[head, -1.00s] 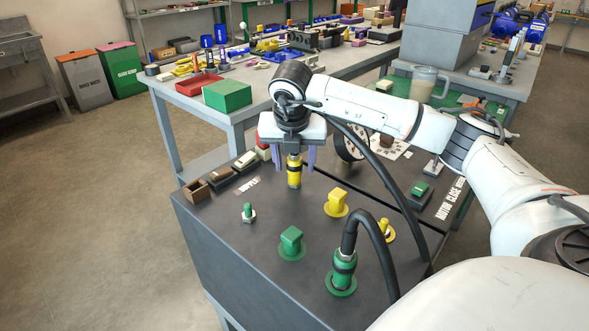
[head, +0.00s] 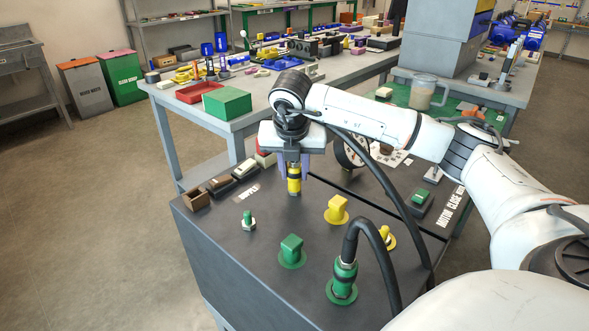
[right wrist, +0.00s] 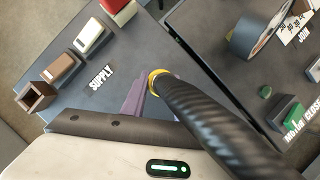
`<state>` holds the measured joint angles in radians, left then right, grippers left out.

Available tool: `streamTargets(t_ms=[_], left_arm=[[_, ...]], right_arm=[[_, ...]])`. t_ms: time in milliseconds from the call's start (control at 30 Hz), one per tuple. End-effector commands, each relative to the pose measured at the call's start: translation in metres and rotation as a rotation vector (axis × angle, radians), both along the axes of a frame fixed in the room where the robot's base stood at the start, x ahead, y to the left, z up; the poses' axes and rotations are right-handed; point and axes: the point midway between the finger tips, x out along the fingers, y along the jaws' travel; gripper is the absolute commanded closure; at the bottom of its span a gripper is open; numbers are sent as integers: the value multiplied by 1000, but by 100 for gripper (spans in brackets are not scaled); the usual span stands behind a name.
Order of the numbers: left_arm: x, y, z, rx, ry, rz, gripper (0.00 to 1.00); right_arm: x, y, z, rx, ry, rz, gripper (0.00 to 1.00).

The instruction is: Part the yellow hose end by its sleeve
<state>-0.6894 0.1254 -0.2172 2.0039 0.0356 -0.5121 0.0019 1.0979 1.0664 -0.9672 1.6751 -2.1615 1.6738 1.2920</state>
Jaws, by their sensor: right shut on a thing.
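The yellow hose end (head: 294,181) stands upright on the dark cart top, with a black band near its upper part. Its black hose (head: 371,170) loops to the right behind my arm. My right gripper (head: 296,170) points down from above, its purple fingers shut on the hose end's upper part. In the right wrist view, a yellow ring (right wrist: 154,78) of the hose end shows beside a purple finger, and the black hose (right wrist: 205,115) hides much of the grip. I cannot make out the sleeve separately, nor whether the end is seated. My left gripper is not in view.
A green hose end (head: 343,277) stands at the cart's front. A green block (head: 292,250), a yellow block (head: 337,209), a yellow fitting (head: 388,236) and a small green-topped fitting (head: 248,220) stand nearby. Small boxes (head: 220,184) line the left edge.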

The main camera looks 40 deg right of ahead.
Motion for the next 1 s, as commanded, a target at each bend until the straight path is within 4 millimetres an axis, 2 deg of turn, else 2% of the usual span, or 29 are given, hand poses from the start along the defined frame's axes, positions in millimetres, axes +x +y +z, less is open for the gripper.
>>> streamTargets(t_ms=[1000], left_arm=[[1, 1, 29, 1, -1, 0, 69]], right_arm=[[0, 0, 43, 1, -2, 1, 100]])
